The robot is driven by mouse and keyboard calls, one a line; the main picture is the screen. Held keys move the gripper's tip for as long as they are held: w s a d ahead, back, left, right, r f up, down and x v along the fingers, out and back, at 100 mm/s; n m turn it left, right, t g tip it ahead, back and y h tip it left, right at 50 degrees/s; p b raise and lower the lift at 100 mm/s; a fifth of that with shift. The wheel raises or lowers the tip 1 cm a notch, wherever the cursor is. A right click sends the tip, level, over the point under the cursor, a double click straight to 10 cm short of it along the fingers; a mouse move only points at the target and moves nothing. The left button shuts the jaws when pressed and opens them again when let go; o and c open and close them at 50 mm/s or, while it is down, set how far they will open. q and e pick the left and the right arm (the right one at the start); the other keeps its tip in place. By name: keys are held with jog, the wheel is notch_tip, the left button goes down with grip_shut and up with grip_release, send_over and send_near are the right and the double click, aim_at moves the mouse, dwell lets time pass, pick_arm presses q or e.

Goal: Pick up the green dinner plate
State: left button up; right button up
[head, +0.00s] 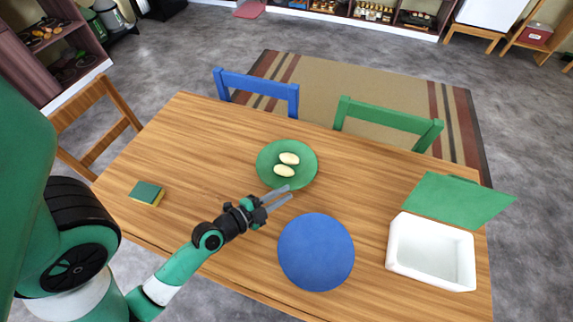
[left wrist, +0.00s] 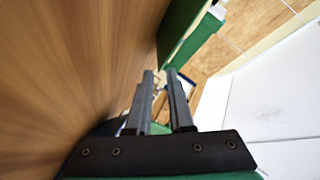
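The green dinner plate (head: 269,173) lies flat on the wooden table in the head view, with two pale oval pieces of food (head: 287,165) on it. My left gripper (head: 289,192) is at the plate's near edge. Its two fingers are parted with a narrow gap, and nothing shows between them. In the left wrist view the fingers (left wrist: 160,82) also stand apart and empty. I cannot tell from the head view whether the fingertips touch the rim. A green shape (left wrist: 185,35) is beyond the fingers in the wrist view; I cannot tell what it is. My right gripper is out of view.
A blue round plate (head: 316,252) lies close to the right of my left gripper. A green-and-yellow sponge (head: 147,193) is at the left. Blue (head: 257,86) and green (head: 389,115) chairs line the far edge.

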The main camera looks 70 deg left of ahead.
aim_at(294, 188)
pick_arm(q)
jog(key=x, duration=0.4)
jog(key=shift+w+a+p, duration=0.25)
jog(key=shift+w+p, duration=0.05)
jog(key=shift+w, duration=0.05)
jog(key=shift+s+f, duration=0.1)
grip_shut()
dwell(0.9)
